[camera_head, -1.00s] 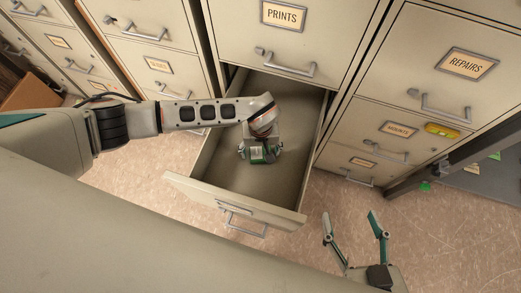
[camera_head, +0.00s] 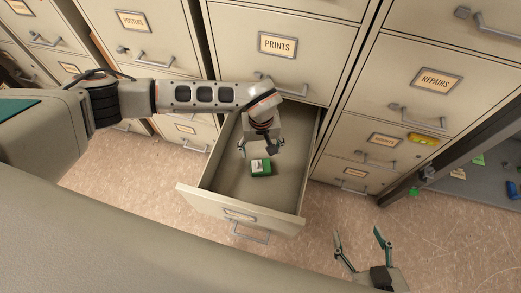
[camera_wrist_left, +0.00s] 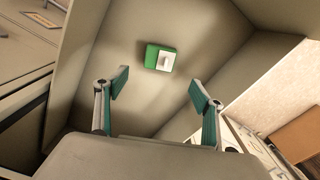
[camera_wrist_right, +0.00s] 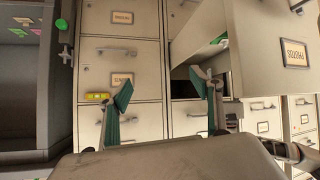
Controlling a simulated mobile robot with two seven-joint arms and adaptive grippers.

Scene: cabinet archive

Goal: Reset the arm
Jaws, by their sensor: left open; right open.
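My left arm reaches in from the left over an open drawer (camera_head: 225,201) below the PRINTS drawer. My left gripper (camera_head: 261,147) is open and empty above the drawer. A small green box with a white label (camera_head: 261,167) lies on the drawer floor, apart from the fingers. In the left wrist view the green box (camera_wrist_left: 160,58) lies beyond the two spread fingertips (camera_wrist_left: 158,90). My right gripper (camera_head: 360,240) is open and empty over the floor at the lower right. In the right wrist view its fingertips (camera_wrist_right: 167,92) point towards the cabinets.
Cabinets with closed drawers stand along the back, including PRINTS (camera_head: 277,44) and REPAIRS (camera_head: 435,80). A yellow level-like object (camera_head: 423,139) is on the right cabinet front. A dark shelf (camera_head: 470,180) with small coloured items stands at the right. Floor between drawer and right gripper is clear.

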